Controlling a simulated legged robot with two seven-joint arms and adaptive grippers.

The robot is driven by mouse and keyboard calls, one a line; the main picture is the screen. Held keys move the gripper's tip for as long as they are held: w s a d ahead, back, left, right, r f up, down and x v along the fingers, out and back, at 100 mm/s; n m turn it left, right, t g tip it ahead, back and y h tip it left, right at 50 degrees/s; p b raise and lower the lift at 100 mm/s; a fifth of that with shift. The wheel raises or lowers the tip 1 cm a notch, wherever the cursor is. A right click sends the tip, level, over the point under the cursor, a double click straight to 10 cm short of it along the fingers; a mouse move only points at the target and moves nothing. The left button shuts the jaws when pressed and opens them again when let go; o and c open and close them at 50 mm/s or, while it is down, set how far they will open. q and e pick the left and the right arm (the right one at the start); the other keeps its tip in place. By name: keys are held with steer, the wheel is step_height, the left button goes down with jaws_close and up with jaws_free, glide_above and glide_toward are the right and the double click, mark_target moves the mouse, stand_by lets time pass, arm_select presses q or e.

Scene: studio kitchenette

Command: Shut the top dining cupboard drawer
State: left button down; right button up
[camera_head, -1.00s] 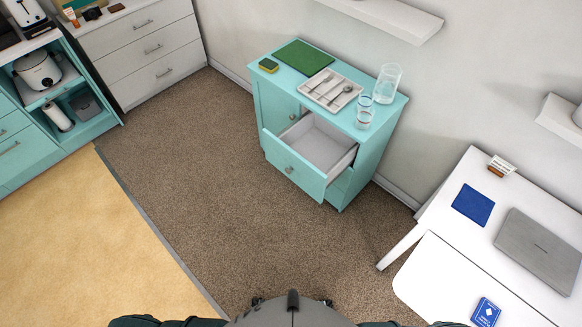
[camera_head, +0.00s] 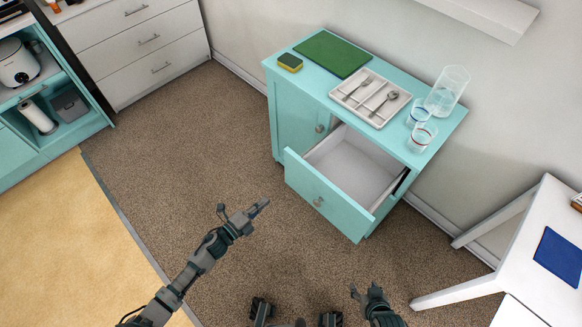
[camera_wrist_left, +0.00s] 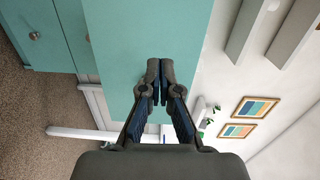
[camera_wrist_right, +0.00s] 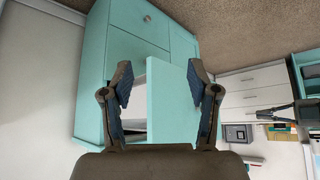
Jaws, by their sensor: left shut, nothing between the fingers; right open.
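The teal dining cupboard (camera_head: 292,115) stands against the wall in the head view. Its top drawer (camera_head: 325,194) is pulled well out, its pale inside empty and a round knob on its front. My left gripper (camera_head: 258,210) is shut and empty, left of the drawer front and apart from it. In the left wrist view its closed fingers (camera_wrist_left: 160,72) overlap a teal panel. My right gripper (camera_head: 366,290) is open, low in front of the drawer and apart from it. In the right wrist view the drawer front (camera_wrist_right: 178,105) shows between the open fingers (camera_wrist_right: 160,78).
On the cupboard top are a green board (camera_head: 332,54), a sponge (camera_head: 290,63), a cutlery tray (camera_head: 349,101) and glasses (camera_head: 447,90). A white table (camera_head: 523,250) stands to the right. White drawers (camera_head: 150,45) stand far left. Carpet before the cupboard is clear.

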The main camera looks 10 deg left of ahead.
arm_select(q)
steer(key=b, duration=0.2)
glide_toward(296, 172)
steer(key=shift+m, duration=0.3)
steer(key=x, duration=0.6)
steer(key=shift+d, duration=0.2)
steer(key=shift+w+d+r, duration=0.1)
steer(key=shift+w+d, duration=0.3)
steer(key=shift+d, duration=0.1)
arm_select(e)
steer(key=w+a+r+t+y, duration=0.1)
steer(key=w+a+r+t, duration=0.1)
steer(key=w+r+t, duration=0.2)
steer(key=shift+w+a, duration=0.25)
steer(key=shift+w, duration=0.55)
arm_select(q)
steer(key=shift+a, duration=0.25)
arm_select(e)
steer(key=shift+a+r, duration=0.1)
steer(key=shift+a, duration=0.1)
arm_select(q)
steer(key=shift+w, duration=0.1)
arm_select(e)
steer(key=shift+w, duration=0.15)
